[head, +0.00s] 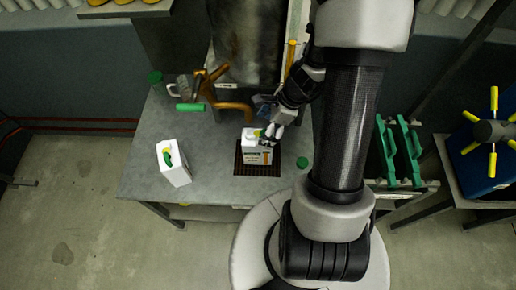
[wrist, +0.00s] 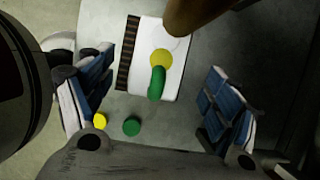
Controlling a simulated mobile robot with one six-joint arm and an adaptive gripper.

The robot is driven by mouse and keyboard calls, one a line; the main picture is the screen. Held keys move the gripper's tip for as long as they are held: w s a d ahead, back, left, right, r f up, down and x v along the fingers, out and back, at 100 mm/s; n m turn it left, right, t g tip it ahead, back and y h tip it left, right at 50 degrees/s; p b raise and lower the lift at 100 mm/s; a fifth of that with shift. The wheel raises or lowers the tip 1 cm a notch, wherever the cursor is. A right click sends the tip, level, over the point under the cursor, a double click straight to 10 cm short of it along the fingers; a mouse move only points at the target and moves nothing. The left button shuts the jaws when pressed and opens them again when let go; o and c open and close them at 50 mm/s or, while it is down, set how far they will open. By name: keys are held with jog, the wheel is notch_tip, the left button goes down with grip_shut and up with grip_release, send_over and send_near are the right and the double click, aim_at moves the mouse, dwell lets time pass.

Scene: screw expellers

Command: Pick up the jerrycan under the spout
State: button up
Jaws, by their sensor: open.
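The white jerrycan (head: 258,153) stands upright on a dark grate (head: 239,169) on the metal table, below the copper-coloured spout (head: 236,107). In the wrist view the jerrycan (wrist: 144,48) shows from above, with a yellow cap and a green handle. The brown end of the spout (wrist: 197,14) hangs close by it at the top. My gripper (head: 270,138) is at the jerrycan's upper right in the head view. In the wrist view my gripper (wrist: 153,104) is open and empty, its blue-padded fingers wide apart either side of the green handle. Contact cannot be told.
A second white jerrycan (head: 174,164) with a green handle stands at the table's left. A green cap (head: 302,162) lies right of the grate; a yellow cap (wrist: 100,121) shows in the wrist view. A green-handled tool (head: 190,107) and cups stand behind. Green racks (head: 398,150) are at right.

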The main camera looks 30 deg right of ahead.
jog(key=b+x, duration=0.1)
jog(key=x, duration=0.2)
jog(key=shift+a+f, duration=0.1)
jog(key=shift+f, duration=0.25)
jog(key=shift+r, duration=0.1)
grip_shut()
dwell(0.7)
